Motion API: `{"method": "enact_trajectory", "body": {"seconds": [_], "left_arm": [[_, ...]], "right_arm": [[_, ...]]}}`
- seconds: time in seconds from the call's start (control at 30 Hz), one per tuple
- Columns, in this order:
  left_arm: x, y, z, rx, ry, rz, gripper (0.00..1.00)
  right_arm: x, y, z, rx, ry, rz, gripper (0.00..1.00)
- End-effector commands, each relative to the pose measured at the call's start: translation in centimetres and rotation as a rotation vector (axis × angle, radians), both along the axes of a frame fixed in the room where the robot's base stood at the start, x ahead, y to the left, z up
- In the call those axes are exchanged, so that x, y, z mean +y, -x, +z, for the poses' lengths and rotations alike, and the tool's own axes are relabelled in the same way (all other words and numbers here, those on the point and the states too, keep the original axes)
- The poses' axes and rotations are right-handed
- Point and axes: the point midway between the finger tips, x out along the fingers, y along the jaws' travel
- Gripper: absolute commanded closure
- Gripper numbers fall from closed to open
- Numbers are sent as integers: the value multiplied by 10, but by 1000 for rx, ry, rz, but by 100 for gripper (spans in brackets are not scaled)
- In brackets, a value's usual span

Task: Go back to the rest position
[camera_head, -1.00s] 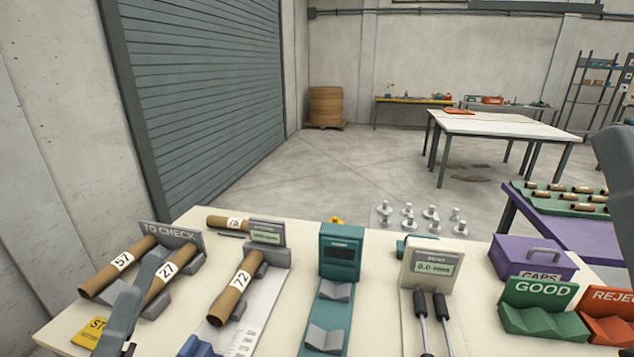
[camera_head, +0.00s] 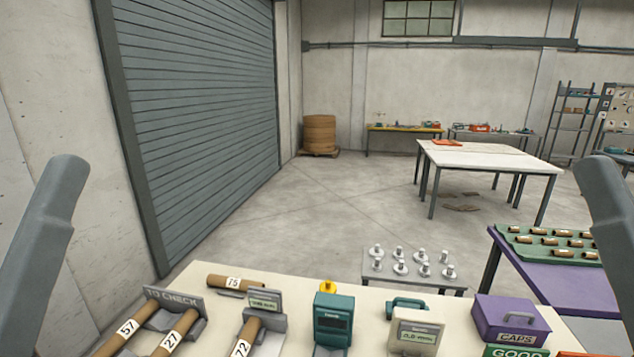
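Grey links of my two arms stand at the left and right edges of the head view. Neither gripper is in the picture, so I cannot see their fingers or whether they hold anything. Cardboard tubes marked 57 (camera_head: 128,328) and 27 (camera_head: 178,333) lie tilted at the TO CHECK rack (camera_head: 174,300). A tube marked 75 (camera_head: 235,283) lies behind it. A tube marked 72 (camera_head: 244,338) rests to its right, cut off by the lower edge.
The cream table (camera_head: 380,298) also bears a teal device (camera_head: 333,318), a beige gauge (camera_head: 415,333), a purple CAPS box (camera_head: 510,318) and the GOOD sign (camera_head: 515,352). Behind it is a small table (camera_head: 413,282) with metal caps. A purple table (camera_head: 545,275) with tubes stands right.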

Motion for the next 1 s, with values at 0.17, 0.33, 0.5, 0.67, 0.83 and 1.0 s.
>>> {"method": "enact_trajectory", "body": {"seconds": [0.17, 0.33, 0.5, 0.67, 0.83, 1.0], "left_arm": [[0, 0, 117, 0, -1, 2, 14], [0, 0, 192, 0, -1, 2, 14], [0, -1, 229, 1, -1, 2, 14], [0, -1, 230, 1, -1, 3, 14], [0, 0, 228, 0, -1, 3, 14], [0, 0, 228, 0, -1, 3, 14]], "right_arm": [[0, 0, 117, 0, 0, 0, 50], [0, 0, 193, 0, 0, 0, 50], [0, 0, 229, 0, 0, 0, 50], [0, 0, 230, 0, 0, 0, 50], [0, 0, 228, 1, 0, 0, 50], [0, 0, 228, 0, 0, 0, 50]]}}
